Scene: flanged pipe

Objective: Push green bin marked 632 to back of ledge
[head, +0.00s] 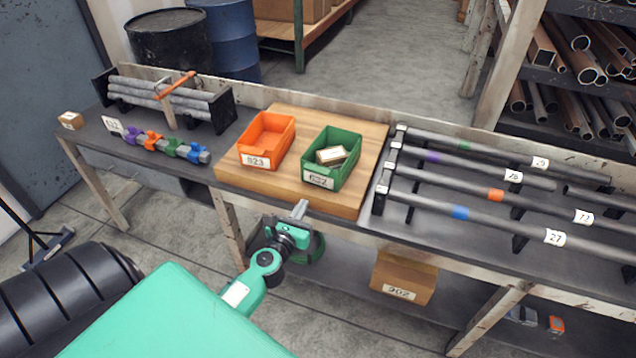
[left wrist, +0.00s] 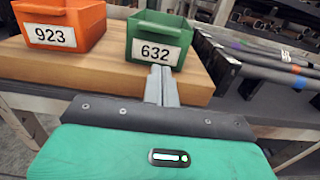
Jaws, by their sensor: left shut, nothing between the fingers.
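The green bin marked 632 (head: 333,160) stands upright near the front edge of a raised wooden ledge (head: 361,180), with a small box (head: 331,155) inside it. My left gripper (head: 300,208) is shut and empty, in front of the ledge and just short of the bin's labelled front. In the left wrist view the closed fingers (left wrist: 162,78) point at the lower part of the bin's front (left wrist: 150,50), below and at the 632 label. I cannot tell whether they touch it. My right gripper is not in view.
An orange bin marked 923 (head: 266,142) stands left of the green bin on the ledge. A rack of grey pipes (head: 470,170) is to the right. Bare wood lies behind the green bin, up to the bench's back board (head: 320,112). A carton marked 902 (head: 403,280) sits below.

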